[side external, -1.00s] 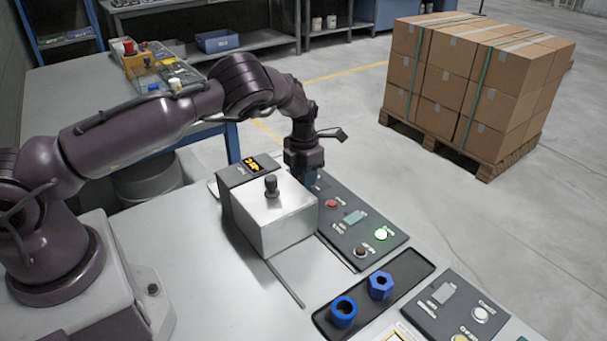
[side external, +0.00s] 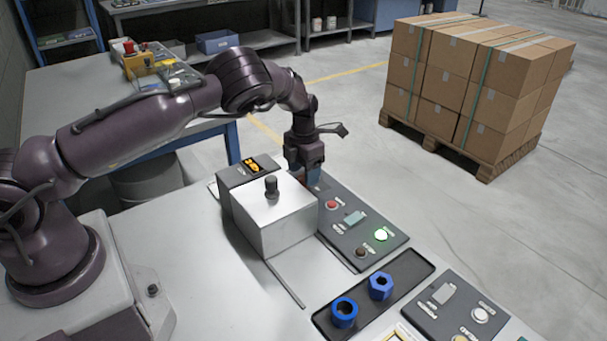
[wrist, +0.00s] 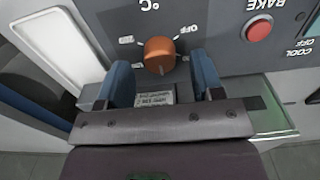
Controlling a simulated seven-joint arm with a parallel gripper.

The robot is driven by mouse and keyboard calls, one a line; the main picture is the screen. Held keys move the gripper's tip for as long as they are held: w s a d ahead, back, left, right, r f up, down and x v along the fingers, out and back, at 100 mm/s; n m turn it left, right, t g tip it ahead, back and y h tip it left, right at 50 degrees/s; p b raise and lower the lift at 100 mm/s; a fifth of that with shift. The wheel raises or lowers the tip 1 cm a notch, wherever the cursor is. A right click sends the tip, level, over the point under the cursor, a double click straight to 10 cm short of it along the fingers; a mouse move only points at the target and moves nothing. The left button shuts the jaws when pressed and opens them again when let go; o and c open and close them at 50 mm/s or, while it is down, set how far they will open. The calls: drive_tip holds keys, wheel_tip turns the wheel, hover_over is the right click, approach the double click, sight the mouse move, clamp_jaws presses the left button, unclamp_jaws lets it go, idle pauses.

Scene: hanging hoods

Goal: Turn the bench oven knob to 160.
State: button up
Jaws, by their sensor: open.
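The orange oven knob (wrist: 159,53) shows in the wrist view on a dark panel, with small white labels around it; one reads OFF, upside down, at its upper right. My gripper (wrist: 160,62) is open, its two blue fingers left and right of the knob with a gap on each side. I cannot tell how deep the fingers reach around it. In the side view my gripper (side external: 306,176) is down behind the steel box of the oven (side external: 272,222), which hides the knob. An orange display (side external: 255,164) on the box's dark block is too small to read surely.
A black tray (side external: 408,272) with two blue parts lies in front. The red BAKE button (wrist: 258,28) is right of the knob. A pallet of boxes (side external: 475,85) stands away.

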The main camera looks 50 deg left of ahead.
wheel_tip(320, 180, up, 12)
drive_tip(key=shift+f, duration=0.25)
